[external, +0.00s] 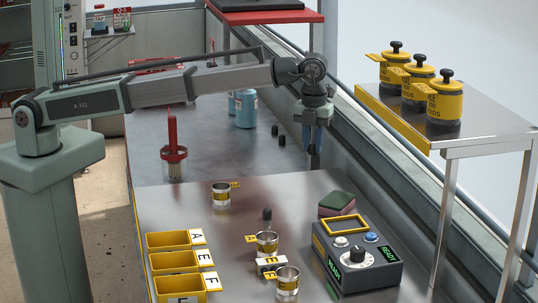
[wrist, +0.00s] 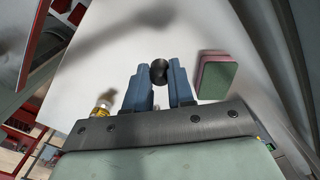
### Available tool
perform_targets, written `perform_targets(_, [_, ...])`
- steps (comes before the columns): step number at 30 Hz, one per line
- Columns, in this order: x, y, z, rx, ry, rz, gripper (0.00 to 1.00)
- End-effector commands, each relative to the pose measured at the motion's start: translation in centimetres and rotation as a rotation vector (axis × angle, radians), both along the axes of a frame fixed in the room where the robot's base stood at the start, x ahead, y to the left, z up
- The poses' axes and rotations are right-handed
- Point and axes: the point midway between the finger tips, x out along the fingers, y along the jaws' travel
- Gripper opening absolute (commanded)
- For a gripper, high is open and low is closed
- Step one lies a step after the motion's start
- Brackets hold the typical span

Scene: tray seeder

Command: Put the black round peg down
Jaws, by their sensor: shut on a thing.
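My gripper (external: 314,150) hangs pointing down above the metal table. In the wrist view its two blue fingers (wrist: 159,82) are shut on the black round peg (wrist: 158,72), whose rounded dark end shows between the tips.
A green and pink sponge (external: 338,204) lies behind the grey control box (external: 354,255); it also shows in the wrist view (wrist: 217,77). Small tins (external: 221,194), yellow bins (external: 175,262), a red stand (external: 173,150) and blue cups (external: 246,108) stand around. Bare metal lies below my gripper.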

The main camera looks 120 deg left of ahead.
Motion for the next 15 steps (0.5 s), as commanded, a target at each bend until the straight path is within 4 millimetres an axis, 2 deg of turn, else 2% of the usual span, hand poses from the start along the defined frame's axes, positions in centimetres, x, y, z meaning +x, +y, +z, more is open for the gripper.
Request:
perform_targets(8, [0.0, 0.5, -0.3, 0.0, 0.001, -0.016, 0.0])
perform_targets(15, [0.0, 0.4, -3.3, 0.0, 0.002, -0.014, 0.0])
